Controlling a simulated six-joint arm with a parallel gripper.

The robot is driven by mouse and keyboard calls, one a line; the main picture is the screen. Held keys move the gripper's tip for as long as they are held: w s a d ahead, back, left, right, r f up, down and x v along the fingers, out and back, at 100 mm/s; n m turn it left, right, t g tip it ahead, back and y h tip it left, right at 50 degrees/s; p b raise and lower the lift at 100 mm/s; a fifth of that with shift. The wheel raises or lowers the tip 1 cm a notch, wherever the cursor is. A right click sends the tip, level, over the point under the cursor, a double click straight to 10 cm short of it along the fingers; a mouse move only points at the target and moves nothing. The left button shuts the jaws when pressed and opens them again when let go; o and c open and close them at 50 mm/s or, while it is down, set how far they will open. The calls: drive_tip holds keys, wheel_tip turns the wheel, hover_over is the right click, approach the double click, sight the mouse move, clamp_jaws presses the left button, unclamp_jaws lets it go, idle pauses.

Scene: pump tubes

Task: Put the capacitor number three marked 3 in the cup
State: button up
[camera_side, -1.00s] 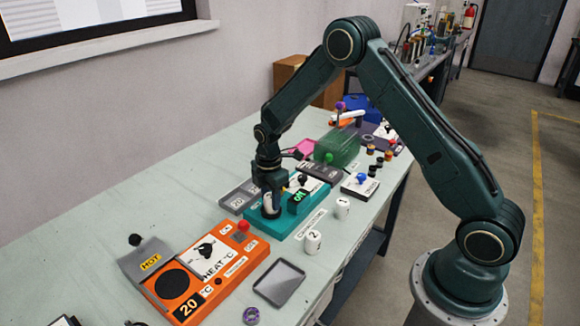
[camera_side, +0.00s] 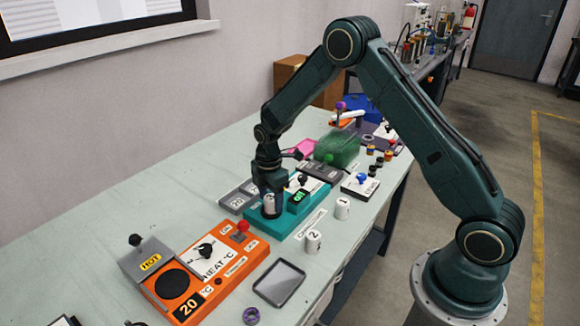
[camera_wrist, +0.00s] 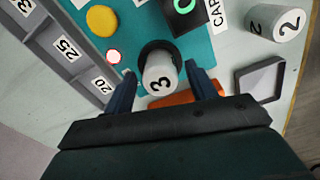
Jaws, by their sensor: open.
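The capacitor marked 3 (camera_wrist: 160,76) is a white cylinder standing in the black round cup (camera_wrist: 148,49) on the teal device, seen in the wrist view. In the side view the capacitor (camera_side: 269,201) sits in the cup (camera_side: 270,213) at the device's left end. My gripper (camera_wrist: 161,74) is open, with one finger on each side of the capacitor and visible gaps between. In the side view my gripper (camera_side: 269,190) is right above the cup and hides part of the capacitor.
Capacitors marked 2 (camera_side: 313,242) and 1 (camera_side: 342,208) stand on the table in front of the teal device (camera_side: 291,220). An orange heater (camera_side: 225,270) and a grey tray (camera_side: 279,283) are nearer the camera. A grey numbered rack (camera_wrist: 62,62) lies beside the device.

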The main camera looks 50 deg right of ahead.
sight(270, 197)
wheel_tip(270, 197, up, 12)
idle(0.6)
idle(0.5)
